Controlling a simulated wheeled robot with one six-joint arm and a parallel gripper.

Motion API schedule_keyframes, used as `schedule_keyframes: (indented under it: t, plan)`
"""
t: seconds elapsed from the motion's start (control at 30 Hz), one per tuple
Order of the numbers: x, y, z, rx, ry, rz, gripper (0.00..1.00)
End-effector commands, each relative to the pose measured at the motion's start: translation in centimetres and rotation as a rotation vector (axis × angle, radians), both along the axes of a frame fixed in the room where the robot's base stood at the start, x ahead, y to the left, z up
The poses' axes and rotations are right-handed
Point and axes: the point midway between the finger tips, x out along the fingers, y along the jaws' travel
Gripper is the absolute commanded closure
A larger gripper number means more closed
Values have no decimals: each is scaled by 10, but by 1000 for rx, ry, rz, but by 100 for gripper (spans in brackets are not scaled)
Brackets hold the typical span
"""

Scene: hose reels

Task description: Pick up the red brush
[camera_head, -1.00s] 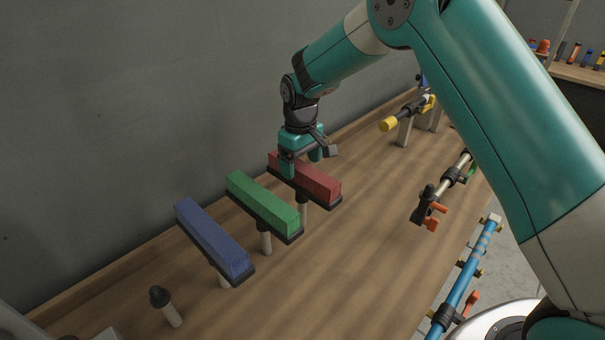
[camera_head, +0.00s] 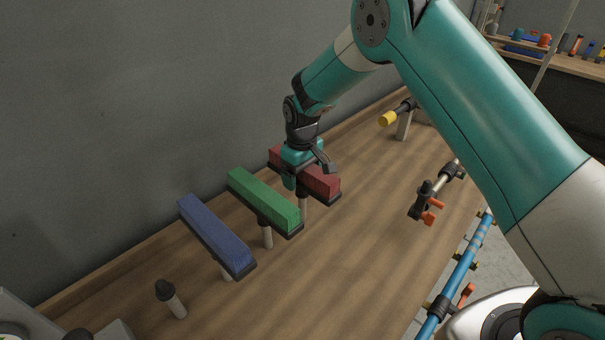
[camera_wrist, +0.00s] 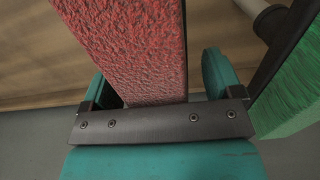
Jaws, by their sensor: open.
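The red brush (camera_head: 318,181) rests bristles up on a post above the wooden bench, the farthest of a row of three brushes. My gripper (camera_head: 303,181) is lowered over it, and the arm hides part of the brush. In the wrist view the red bristles (camera_wrist: 135,45) run between the two teal fingers of my open gripper (camera_wrist: 165,85). A gap shows between the bristles and the right finger; the left finger is closer to the brush, and I cannot tell whether it touches.
A green brush (camera_head: 262,200) stands close beside the red one; it also shows near the right finger in the wrist view (camera_wrist: 290,95). A blue brush (camera_head: 216,235) is farther left. The grey wall (camera_head: 150,100) is behind.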

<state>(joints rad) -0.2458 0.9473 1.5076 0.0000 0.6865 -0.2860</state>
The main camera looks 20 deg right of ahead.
Motion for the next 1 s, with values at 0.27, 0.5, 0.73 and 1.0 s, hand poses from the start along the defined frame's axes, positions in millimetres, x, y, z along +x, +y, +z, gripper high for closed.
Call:
schedule_keyframes:
  t: [0.27, 0.5, 0.73, 1.0]
  plan:
    - [0, 0, -1, 0, 0, 0, 15]
    - [0, 0, -1, 0, 0, 0, 54]
    - [0, 0, -1, 1, -1, 0, 77]
    - [1, 0, 8, 0, -2, 0, 77]
